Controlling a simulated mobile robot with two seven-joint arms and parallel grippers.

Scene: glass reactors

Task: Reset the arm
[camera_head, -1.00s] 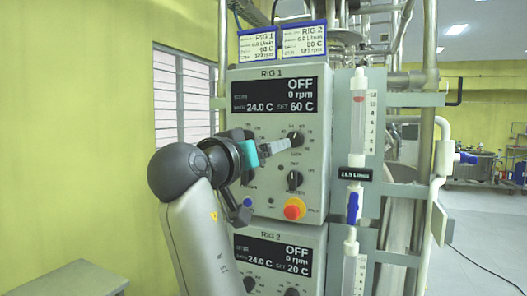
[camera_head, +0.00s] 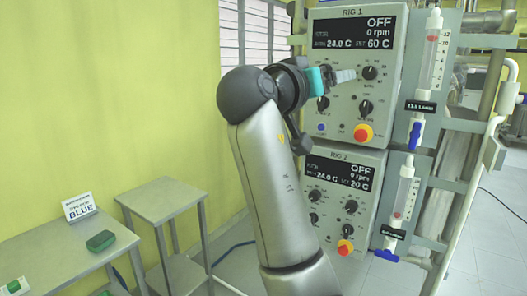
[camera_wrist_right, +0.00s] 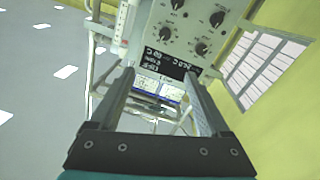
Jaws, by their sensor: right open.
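My right arm rises from the bottom of the head view, and its gripper (camera_head: 346,76) reaches toward the RIG 1 panel (camera_head: 340,100). Its fingertips are just left of the panel's upper right knob (camera_head: 369,73); I cannot tell whether they touch it. In the right wrist view the same gripper (camera_wrist_right: 160,75) shows two separated fingers with nothing held between them. The panel appears upside down there, beyond the fingers. My left gripper is not in view.
The RIG 2 panel (camera_head: 340,200) is below, with flow tubes (camera_head: 432,52) and pipes at the right. A small grey table (camera_head: 162,194) and another table (camera_head: 60,248) with a BLUE sign (camera_head: 79,207) and a green block (camera_head: 101,241) stand at the left.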

